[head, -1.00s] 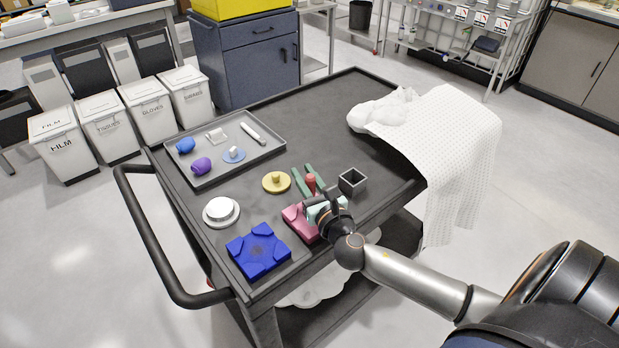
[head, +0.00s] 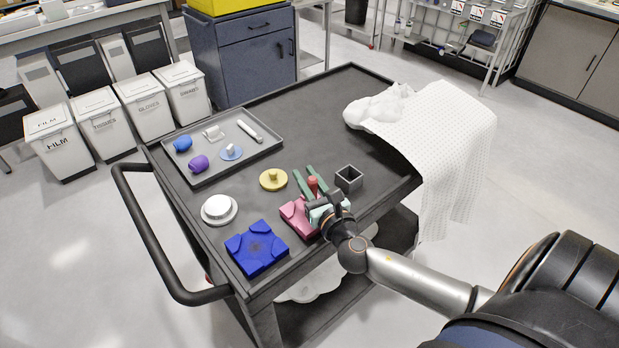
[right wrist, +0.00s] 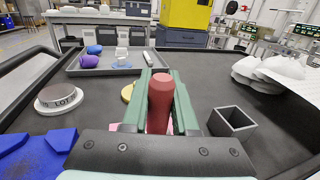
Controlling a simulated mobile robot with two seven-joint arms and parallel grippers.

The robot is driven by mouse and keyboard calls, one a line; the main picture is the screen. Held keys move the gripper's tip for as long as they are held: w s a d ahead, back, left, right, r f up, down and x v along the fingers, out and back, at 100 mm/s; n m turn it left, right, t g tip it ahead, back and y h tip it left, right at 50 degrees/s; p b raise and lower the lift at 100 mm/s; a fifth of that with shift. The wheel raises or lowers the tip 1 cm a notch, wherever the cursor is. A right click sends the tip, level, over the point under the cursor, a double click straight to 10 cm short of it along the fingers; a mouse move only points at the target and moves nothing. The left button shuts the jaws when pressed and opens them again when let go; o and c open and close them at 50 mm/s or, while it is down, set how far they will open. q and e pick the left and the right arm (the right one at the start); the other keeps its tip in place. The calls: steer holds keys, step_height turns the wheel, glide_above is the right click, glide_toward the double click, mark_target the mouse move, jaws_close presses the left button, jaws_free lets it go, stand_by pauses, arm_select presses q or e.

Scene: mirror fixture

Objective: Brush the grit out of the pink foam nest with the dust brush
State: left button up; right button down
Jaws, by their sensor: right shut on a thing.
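The pink foam nest (head: 297,216) lies near the cart's front edge, right of a blue foam nest. My right gripper (head: 308,178) reaches over it, its green fingers shut on the red handle of the dust brush (head: 313,186). In the right wrist view the red handle (right wrist: 160,100) stands upright between the two fingers. The brush's lower end is hidden behind the gripper. A bit of the pink nest shows below the handle in the wrist view, and no grit can be made out in it. My left gripper is not in view.
A yellow knobbed disc (head: 272,180), a white round dish (head: 219,209) and an open grey square box (head: 348,179) are nearby. A grey tray (head: 213,173) holds small items. White cloth (head: 445,130) drapes off the right side.

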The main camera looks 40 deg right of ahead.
steer(key=shift+w+a, duration=0.1)
steer(key=shift+w, duration=0.8)
steer(key=shift+f, duration=0.1)
step_height(320, 180, up, 6)
steer(key=p, duration=0.4)
steer(key=shift+p, duration=0.35)
step_height(320, 180, up, 3)
steer(key=shift+r, duration=0.1)
